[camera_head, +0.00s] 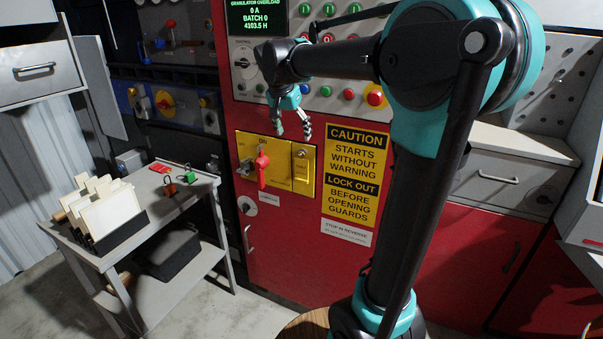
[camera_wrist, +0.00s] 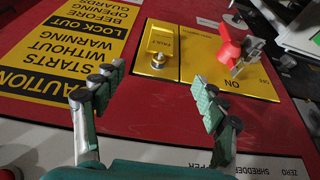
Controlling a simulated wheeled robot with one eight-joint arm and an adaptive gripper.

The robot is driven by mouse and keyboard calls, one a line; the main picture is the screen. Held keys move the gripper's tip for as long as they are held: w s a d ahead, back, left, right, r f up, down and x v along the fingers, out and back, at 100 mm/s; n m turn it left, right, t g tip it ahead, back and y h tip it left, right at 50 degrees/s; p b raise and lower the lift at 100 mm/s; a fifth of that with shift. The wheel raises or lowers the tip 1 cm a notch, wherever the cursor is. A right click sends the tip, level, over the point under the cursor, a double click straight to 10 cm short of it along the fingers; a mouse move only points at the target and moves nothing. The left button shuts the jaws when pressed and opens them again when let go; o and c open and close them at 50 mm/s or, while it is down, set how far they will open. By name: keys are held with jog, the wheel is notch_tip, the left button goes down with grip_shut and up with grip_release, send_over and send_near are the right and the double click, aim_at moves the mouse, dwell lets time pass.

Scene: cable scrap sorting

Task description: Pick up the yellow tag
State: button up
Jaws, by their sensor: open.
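I cannot make out a separate yellow tag in either view. The side table (camera_head: 213,181) at the left holds a small red flat piece (camera_head: 160,168), an orange-red padlock (camera_head: 170,187) and a green padlock (camera_head: 190,177). My gripper (camera_head: 293,128) is open and empty in front of the red cabinet, beside the top of the yellow switch panel (camera_head: 283,181). In the wrist view my gripper (camera_wrist: 157,75) has its fingers spread. The yellow panel (camera_wrist: 190,80) lies beyond them, with a red handle (camera_wrist: 231,50) and a small latch (camera_wrist: 158,58).
The black and yellow caution sign (camera_head: 352,180) is fixed to the red cabinet (camera_head: 290,260) right of the panel. A rack of pale cards (camera_head: 118,215) stands on the side table. A dark bin (camera_head: 168,252) sits on its lower shelf. Buttons line the control panel above my gripper.

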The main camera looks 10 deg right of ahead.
aim_at(299, 154)
jog(key=x, duration=1.4)
jog(key=shift+a, duration=0.1)
jog(key=c, duration=1)
